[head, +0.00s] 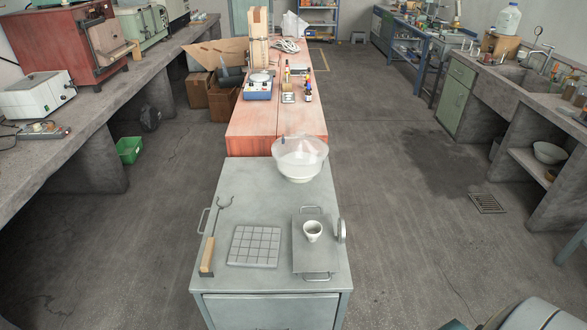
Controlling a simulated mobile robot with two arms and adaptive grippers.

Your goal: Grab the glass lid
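A clear glass lid (300,148) seems to top a round bowl-like vessel (300,174) with a whitish lower part. The vessel stands at the far right corner of the grey metal cabinet top (255,190). The glass is see-through, so I cannot tell exactly where lid and vessel meet. Neither of my grippers is in view.
On the cabinet top lie a long tool with a wooden handle (207,256), a gridded tile (255,246) and a handled metal tray (314,261) bearing a small white cup (312,230). A reddish table (265,125) adjoins behind.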

